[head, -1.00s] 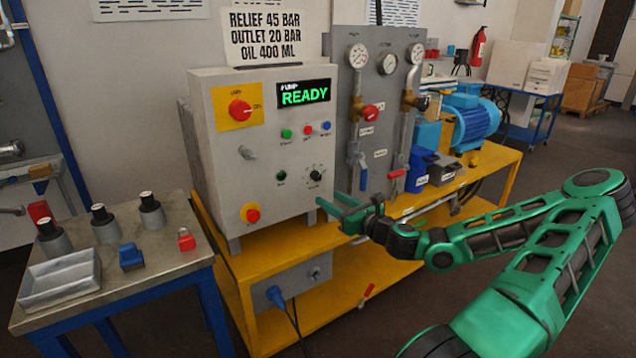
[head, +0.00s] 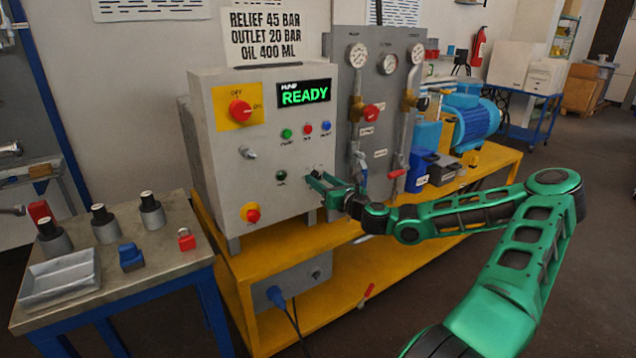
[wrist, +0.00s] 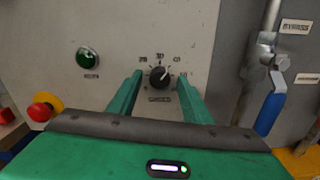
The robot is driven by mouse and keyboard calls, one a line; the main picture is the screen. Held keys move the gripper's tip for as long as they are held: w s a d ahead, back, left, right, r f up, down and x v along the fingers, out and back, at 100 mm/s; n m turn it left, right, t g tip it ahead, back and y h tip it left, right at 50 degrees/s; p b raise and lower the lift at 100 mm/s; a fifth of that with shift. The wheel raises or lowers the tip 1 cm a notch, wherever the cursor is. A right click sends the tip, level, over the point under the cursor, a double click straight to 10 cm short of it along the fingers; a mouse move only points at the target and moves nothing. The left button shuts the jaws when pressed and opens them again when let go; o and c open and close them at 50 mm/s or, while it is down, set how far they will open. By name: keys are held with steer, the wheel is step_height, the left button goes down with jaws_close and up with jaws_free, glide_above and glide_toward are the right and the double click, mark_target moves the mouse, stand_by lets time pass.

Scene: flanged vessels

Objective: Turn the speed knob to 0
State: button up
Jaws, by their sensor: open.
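The speed knob (wrist: 159,76) is a small black dial with a printed scale around it on the grey control box (head: 262,165). In the wrist view its pointer mark faces up and to the right. My gripper (wrist: 160,90) is open, with one green finger on each side of the knob. I cannot tell whether the fingers touch it. In the head view my gripper (head: 316,180) is at the lower right of the box front and hides the knob.
A green button (wrist: 88,58) and a red emergency stop (wrist: 42,108) lie left of the knob. A blue-handled valve (wrist: 270,112) stands to the right. The display (head: 304,93) reads READY. A yellow bench (head: 262,255) carries the box.

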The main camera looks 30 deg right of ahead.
steer(key=shift+w, duration=0.15)
steer(key=shift+c, duration=0.4)
steer(key=c, duration=1)
